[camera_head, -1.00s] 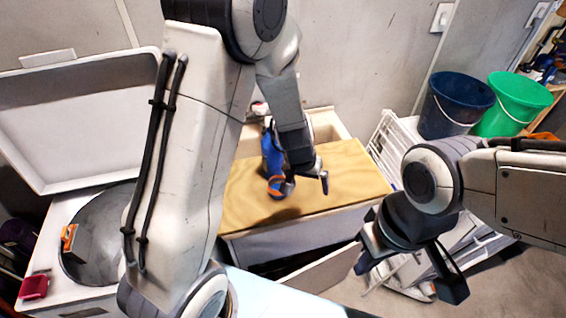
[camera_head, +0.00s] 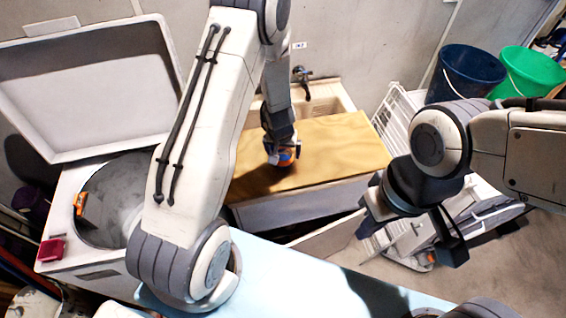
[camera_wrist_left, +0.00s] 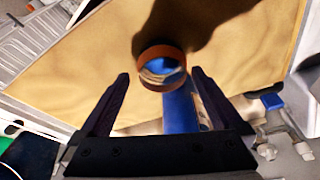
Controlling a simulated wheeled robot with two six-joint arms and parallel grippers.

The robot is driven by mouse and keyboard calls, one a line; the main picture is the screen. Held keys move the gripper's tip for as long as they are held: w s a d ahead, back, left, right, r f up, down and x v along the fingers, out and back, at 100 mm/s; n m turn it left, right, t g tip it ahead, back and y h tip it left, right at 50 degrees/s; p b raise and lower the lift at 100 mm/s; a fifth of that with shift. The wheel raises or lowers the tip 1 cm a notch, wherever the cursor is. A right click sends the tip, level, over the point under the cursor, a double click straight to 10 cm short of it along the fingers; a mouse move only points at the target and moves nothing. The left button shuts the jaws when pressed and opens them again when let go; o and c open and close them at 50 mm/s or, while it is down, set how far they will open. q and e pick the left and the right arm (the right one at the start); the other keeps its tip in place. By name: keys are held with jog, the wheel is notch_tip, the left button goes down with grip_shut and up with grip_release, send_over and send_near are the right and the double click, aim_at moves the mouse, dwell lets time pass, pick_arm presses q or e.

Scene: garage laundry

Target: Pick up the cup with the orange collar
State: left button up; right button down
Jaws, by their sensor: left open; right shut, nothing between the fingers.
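The cup with the orange collar (camera_head: 284,158) is on the wooden top in the head view, mostly hidden by my left gripper (camera_head: 281,146). In the left wrist view its round orange collar (camera_wrist_left: 162,54) faces the camera, and its blue body (camera_wrist_left: 180,110) extends down toward the palm. My left gripper (camera_wrist_left: 155,90) is open, with one finger on each side of the cup and visible gaps between. I cannot tell whether the cup stands or lies. My right gripper (camera_head: 452,248) is shut and empty, off to the right.
The wooden top (camera_head: 340,145) covers part of a sink (camera_head: 325,98) with a tap (camera_head: 302,75) behind. A white washer with a raised lid (camera_head: 95,90) stands left. A white drying rack (camera_head: 400,115), a dark blue bucket (camera_head: 468,75) and a green bucket (camera_head: 530,75) are right.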

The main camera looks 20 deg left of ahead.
aim_at(283, 156)
pick_arm(q)
jog(key=b+x, duration=0.2)
jog(key=x, duration=0.2)
jog(key=shift+w+a+f, duration=0.1)
jog(key=shift+a+f, duration=0.1)
jog(key=shift+f, duration=0.15)
jog(key=shift+r, duration=0.1)
jog(key=c, duration=1.2)
jog(key=shift+o, duration=0.2)
